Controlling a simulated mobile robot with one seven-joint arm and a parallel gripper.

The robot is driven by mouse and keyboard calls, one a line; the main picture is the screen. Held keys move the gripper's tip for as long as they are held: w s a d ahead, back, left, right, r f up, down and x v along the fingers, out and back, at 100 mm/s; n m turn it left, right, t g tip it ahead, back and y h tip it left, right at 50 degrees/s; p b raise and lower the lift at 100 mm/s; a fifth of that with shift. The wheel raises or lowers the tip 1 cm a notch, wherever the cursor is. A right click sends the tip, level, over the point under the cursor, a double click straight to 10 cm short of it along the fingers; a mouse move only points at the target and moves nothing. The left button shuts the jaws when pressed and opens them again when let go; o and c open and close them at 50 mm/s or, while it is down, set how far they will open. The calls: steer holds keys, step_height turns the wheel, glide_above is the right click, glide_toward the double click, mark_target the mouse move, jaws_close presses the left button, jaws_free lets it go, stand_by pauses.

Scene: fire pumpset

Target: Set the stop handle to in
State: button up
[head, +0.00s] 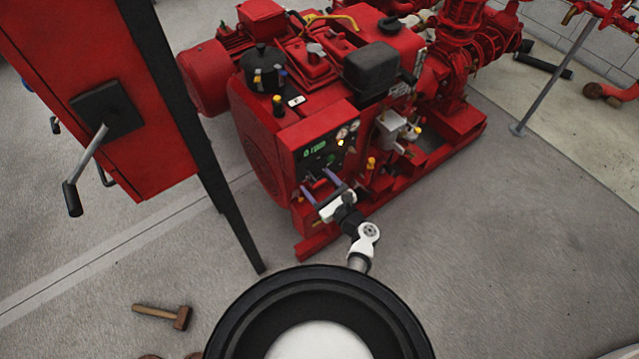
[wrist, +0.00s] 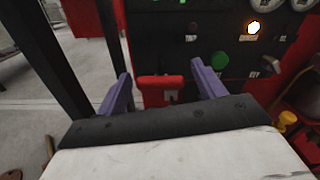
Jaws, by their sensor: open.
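A red T-shaped handle, which looks like the stop handle (wrist: 160,82), sits low on the black control panel in the wrist view. My gripper (wrist: 160,77) is open, with one purple finger on each side of the handle. No contact between fingers and handle shows clearly. How far the handle sticks out of the panel is hard to judge. In the head view my gripper (head: 320,184) is at the lower part of the panel (head: 327,150) on the red engine. The handle cannot be made out clearly there.
A green button (wrist: 220,60) and a lit lamp (wrist: 253,27) are on the panel above and right of the handle. A red cabinet (head: 150,150) on black legs stands left of the engine. A hammer (head: 165,314) lies on the floor at the lower left.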

steer(key=c, duration=1.3)
steer(key=shift+b+x, duration=0.5)
steer(key=shift+x, duration=0.85)
steer(key=shift+r, duration=0.1)
steer(key=shift+c, duration=0.2)
steer(key=o, duration=1.3)
steer(key=shift+o, duration=0.2)
steer(key=b+v, duration=0.2)
steer(key=v, duration=1.2)
